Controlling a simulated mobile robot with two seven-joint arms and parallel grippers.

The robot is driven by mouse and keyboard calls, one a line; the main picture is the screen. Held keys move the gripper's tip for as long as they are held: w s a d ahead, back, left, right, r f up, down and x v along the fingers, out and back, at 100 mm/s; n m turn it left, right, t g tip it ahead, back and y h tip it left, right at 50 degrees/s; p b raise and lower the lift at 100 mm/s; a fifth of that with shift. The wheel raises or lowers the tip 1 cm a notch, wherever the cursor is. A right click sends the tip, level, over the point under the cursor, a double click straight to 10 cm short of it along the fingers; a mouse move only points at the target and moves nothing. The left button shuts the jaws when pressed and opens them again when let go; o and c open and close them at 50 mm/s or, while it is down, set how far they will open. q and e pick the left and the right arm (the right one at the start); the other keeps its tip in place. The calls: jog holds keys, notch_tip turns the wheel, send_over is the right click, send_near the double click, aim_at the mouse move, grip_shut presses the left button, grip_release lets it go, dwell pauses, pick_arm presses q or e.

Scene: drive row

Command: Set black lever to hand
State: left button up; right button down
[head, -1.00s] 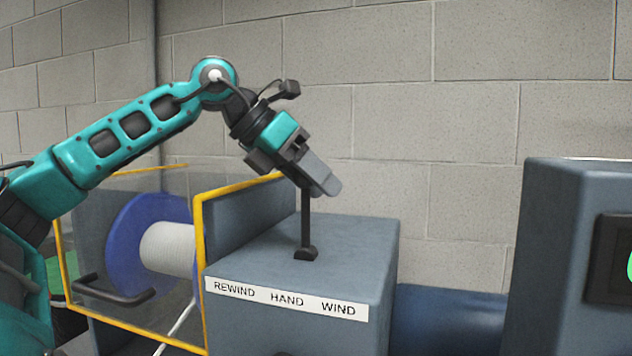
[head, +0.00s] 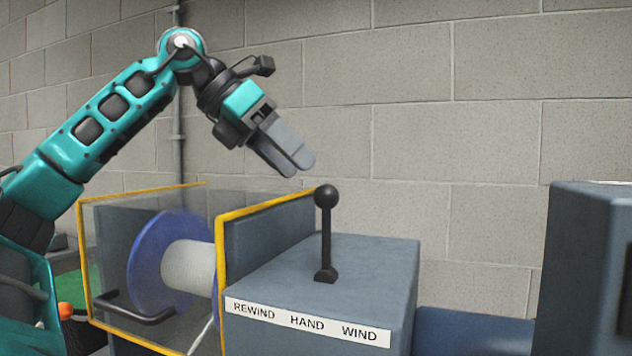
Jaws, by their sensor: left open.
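The black lever (head: 326,235) with a ball knob stands about upright on top of the grey-blue box (head: 375,265). Its base sits behind the label strip (head: 307,321), which reads REWIND, HAND, WIND from left to right. The lever stands above the HAND word, a little to its right in the picture. My left gripper (head: 298,167) is open and empty, above and to the left of the knob, apart from it. My right gripper is not in view.
A yellow-edged clear guard (head: 219,270) stands left of the box, with a blue-flanged spool (head: 150,262) behind it. A grey cabinet (head: 590,270) stands at the right. A block wall (head: 500,120) closes the back.

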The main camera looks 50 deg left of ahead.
pick_arm(q)
jog(key=shift+v, duration=1.65)
